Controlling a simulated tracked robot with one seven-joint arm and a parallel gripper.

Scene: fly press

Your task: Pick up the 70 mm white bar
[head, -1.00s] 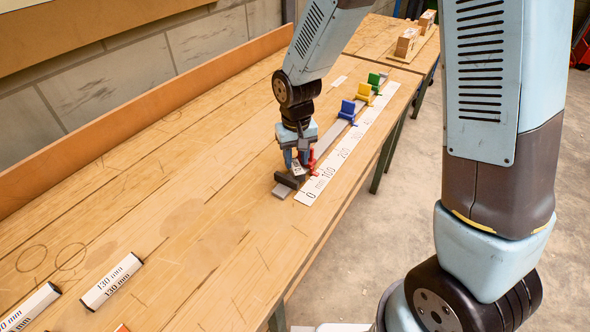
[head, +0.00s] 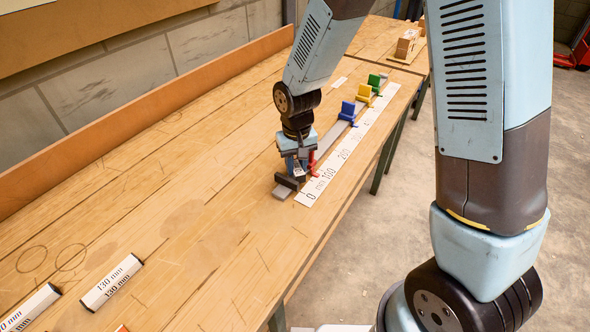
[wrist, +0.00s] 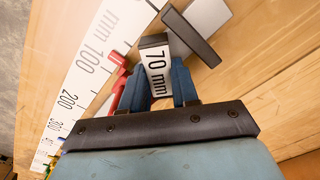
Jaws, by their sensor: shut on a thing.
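The 70 mm white bar (wrist: 158,68) shows in the wrist view with its printed label facing the camera and a dark end. My gripper (wrist: 160,85) is shut on it, with one blue finger on each side. In the head view my gripper (head: 297,170) is low over the grey rail, at its near end beside the zero of the scale. The bar lies close to a dark stop block (wrist: 190,36) on the rail; I cannot tell whether they touch. In the head view the bar is mostly hidden by the fingers.
A red stop (head: 312,163) is right beside my gripper. Blue (head: 348,112), yellow (head: 365,93) and green (head: 374,82) stops stand farther along the rail. A white scale (head: 345,150) runs beside it. A 130 mm bar (head: 111,283) lies at the near left. The table's middle is clear.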

